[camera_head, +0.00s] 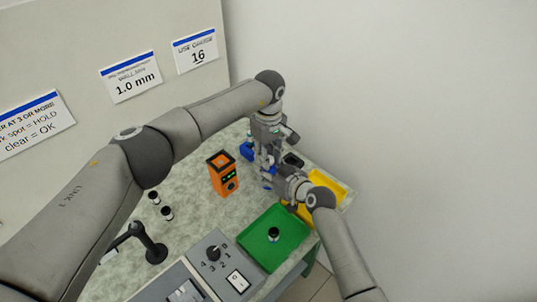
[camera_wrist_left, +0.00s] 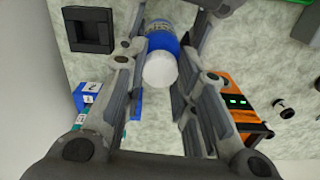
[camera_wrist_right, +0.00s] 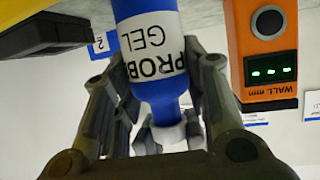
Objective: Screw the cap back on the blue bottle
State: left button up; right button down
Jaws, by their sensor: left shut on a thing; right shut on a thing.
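The blue bottle (camera_wrist_right: 150,20) has a white label reading PROBE GEL and stands upright, its neck toward the bottom of the right wrist view. My right gripper (camera_wrist_right: 158,85) is shut on its body from the side. The white cap (camera_wrist_left: 160,70) sits at the neck; it also shows in the right wrist view (camera_wrist_right: 168,132). My left gripper (camera_wrist_left: 162,60) comes from above and is shut on the cap. Whether the threads are engaged cannot be seen. In the head view the bottle is mostly hidden between my left gripper (camera_head: 268,158) and right gripper (camera_head: 270,183).
An orange gauge (camera_head: 222,175) stands left of the grippers. A blue box (camera_head: 247,151) and a dark square holder (camera_wrist_left: 88,30) are close by. A yellow bin (camera_head: 328,185) and a green tray (camera_head: 262,249) lie to the right and front. Small dark-and-white pieces (camera_head: 166,213) stand at left.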

pick_arm(q)
jog(key=m, duration=0.6)
jog(key=shift+m, duration=0.4)
jog(key=m, duration=0.5)
jog(key=shift+m, duration=0.4)
jog(key=o, duration=0.7)
jog(key=shift+c, duration=0.2)
jog(key=shift+r, duration=0.1)
